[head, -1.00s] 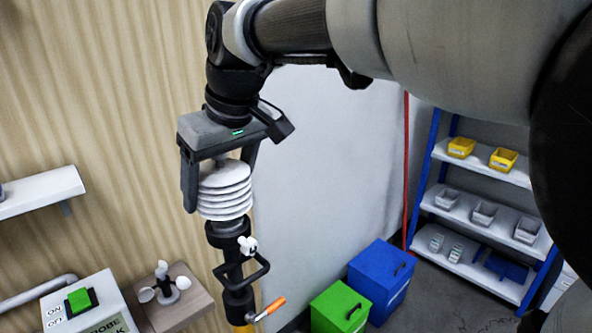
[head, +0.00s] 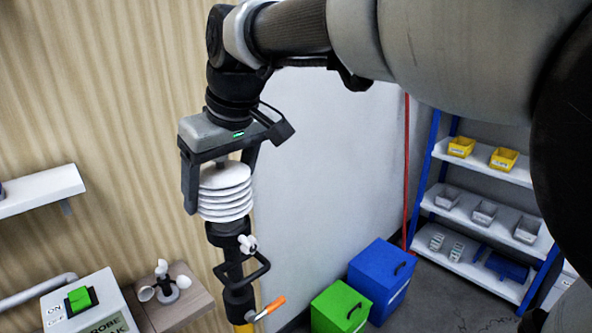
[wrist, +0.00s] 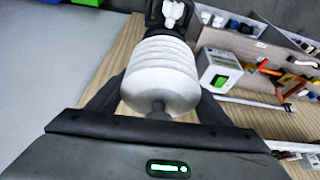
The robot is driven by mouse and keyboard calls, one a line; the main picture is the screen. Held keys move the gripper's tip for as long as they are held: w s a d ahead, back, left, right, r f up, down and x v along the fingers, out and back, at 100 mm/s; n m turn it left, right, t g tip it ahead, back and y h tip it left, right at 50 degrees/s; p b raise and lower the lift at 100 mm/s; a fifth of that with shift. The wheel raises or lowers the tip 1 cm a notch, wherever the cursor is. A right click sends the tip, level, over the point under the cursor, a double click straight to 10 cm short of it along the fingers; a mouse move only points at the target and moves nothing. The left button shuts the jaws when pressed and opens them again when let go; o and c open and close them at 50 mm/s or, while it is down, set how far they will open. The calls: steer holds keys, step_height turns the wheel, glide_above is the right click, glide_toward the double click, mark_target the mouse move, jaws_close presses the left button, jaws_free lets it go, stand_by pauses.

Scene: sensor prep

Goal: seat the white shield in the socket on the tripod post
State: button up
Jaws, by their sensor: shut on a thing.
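The white shield (head: 225,190) is a stack of round plates, upright between the fingers of my gripper (head: 220,178) in the head view. My gripper is shut on it. In the wrist view the shield (wrist: 160,75) fills the space between the fingers, its stem toward the palm. The black tripod post (head: 234,270) stands directly below, with a white knob (head: 247,244) and an orange-handled lever. The shield's lowest plate meets the dark top of the post (head: 228,230). The socket itself is hidden, so I cannot tell how deep the shield sits.
A box with a green switch (head: 80,298) and a small cup anemometer (head: 163,285) on a wooden shelf stand at lower left. Green (head: 340,308) and blue (head: 381,277) bins stand right of the post. A blue-framed rack (head: 480,210) is farther right.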

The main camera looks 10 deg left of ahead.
steer(key=shift+f, duration=0.3)
stand_by(0.4)
steer(key=o, duration=1.4)
steer(key=shift+r, duration=0.15)
steer(key=shift+r+p, duration=3)
steer(key=shift+r, duration=0.4)
